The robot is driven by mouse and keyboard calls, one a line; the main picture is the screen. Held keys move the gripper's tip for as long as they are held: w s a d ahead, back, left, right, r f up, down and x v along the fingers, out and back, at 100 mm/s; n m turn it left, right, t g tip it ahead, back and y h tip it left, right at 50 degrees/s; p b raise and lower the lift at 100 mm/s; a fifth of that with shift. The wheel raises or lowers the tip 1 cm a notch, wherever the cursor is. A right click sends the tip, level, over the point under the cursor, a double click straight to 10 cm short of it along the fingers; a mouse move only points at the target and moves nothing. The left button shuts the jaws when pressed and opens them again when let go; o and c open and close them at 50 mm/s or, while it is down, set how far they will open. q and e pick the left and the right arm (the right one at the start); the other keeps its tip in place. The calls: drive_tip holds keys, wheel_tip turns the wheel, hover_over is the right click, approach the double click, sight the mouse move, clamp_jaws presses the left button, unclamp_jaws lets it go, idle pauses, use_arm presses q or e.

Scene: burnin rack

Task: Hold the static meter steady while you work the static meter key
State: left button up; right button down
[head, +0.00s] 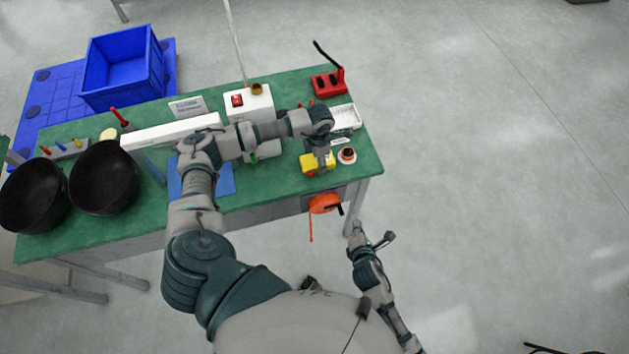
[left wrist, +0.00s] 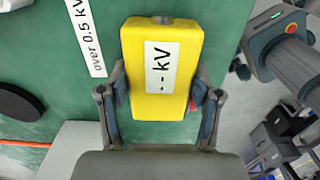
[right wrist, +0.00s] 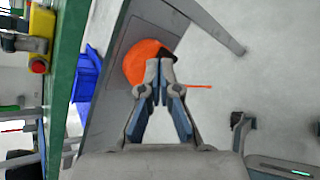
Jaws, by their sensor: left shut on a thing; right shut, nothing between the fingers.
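The static meter (head: 313,166) is a yellow block near the right front edge of the green table. My left gripper (head: 322,160) is shut on it, one finger on each side, in the left wrist view (left wrist: 162,100). Its white display (left wrist: 162,68) reads "--kV". A small red part, perhaps the key, shows by the right finger (left wrist: 192,105) and on the meter's side in the right wrist view (right wrist: 38,66). My right gripper (right wrist: 158,95) is shut and empty. It is below and in front of the table edge, apart from the meter.
An orange round thing (right wrist: 143,62) hangs on the table's front, behind my right fingertips in the right wrist view. A white strip (left wrist: 86,38) reads "over 0.5 kV".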

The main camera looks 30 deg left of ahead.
sight(311, 176)
use_arm(q)
drive_tip(key=shift+a+f, duration=0.1)
use_arm(e)
drive_tip(key=s+a+r+n+y, duration=0.4)
drive_tip(key=s+a+r+n, duration=0.3)
drive_tip(key=r+n, duration=0.4)
drive_tip(key=shift+a+r+n, duration=0.2)
drive_tip(key=shift+a+n, duration=0.3)
drive_tip(key=shift+n, duration=0.7)
drive_tip(key=x, duration=0.8)
drive_tip(key=r+x, duration=0.1)
drive_tip(key=x, duration=0.3)
drive_tip(key=shift+w+a+f, duration=0.1)
drive_tip(key=shift+w+a, duration=0.1)
drive_tip(key=shift+a, duration=0.25)
drive_tip(key=shift+w+a, duration=0.4)
drive_tip(key=shift+a, duration=0.05)
